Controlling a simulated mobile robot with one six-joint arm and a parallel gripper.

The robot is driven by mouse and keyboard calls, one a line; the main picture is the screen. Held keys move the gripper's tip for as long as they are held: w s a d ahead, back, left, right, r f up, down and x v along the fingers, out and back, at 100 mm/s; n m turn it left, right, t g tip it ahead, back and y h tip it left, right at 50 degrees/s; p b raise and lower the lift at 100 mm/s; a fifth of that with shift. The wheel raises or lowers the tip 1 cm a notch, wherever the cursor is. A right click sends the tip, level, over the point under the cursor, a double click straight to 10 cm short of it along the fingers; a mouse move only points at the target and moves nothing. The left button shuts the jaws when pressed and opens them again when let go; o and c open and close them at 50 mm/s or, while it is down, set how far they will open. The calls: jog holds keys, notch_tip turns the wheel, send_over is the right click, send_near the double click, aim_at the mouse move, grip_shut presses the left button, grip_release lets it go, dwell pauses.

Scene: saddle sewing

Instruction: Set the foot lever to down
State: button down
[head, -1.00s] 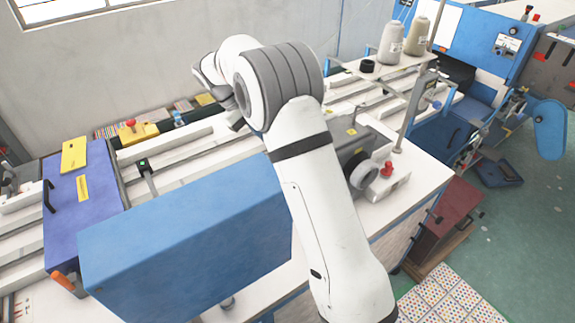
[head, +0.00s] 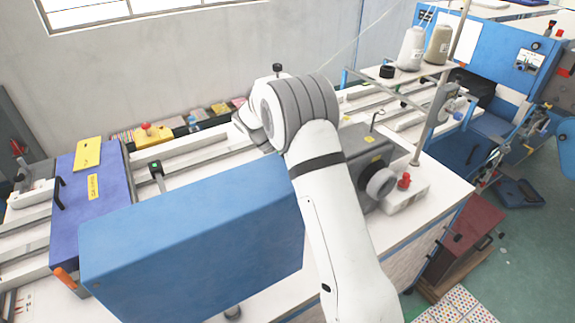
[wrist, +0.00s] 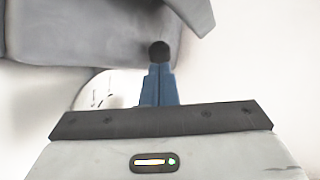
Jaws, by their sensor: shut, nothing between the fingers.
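My gripper (wrist: 158,82) shows in the wrist view as two blue fingers pressed together, with nothing held. A round black knob (wrist: 159,52) appears right at the fingertips; it looks like the end of the foot lever, but its stem is hidden. I cannot tell whether the fingers touch it. In the head view, a black knob on a short stem (head: 277,69) stands up just behind my wrist and may be the same lever. My arm hides the gripper and most of the sewing head there. The lever's setting cannot be read.
A grey machine body (wrist: 100,30) fills the wrist view's upper left, with a white dial (wrist: 98,92) below it. A large blue box (head: 195,240) stands on the near bench side. Thread cones (head: 411,48) and a grey handwheel (head: 380,184) are to the right.

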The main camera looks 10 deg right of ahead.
jog(key=shift+b+x, duration=0.3)
jog(key=shift+x, duration=0.75)
jog(key=shift+s+d+f+b, duration=0.2)
jog(key=shift+s+f+b, duration=0.3)
jog(key=shift+f+b, duration=0.15)
jog(key=shift+s+d+f+b, duration=0.2)
jog(key=shift+s+f+b, duration=0.35)
jog(key=shift+b, duration=0.05)
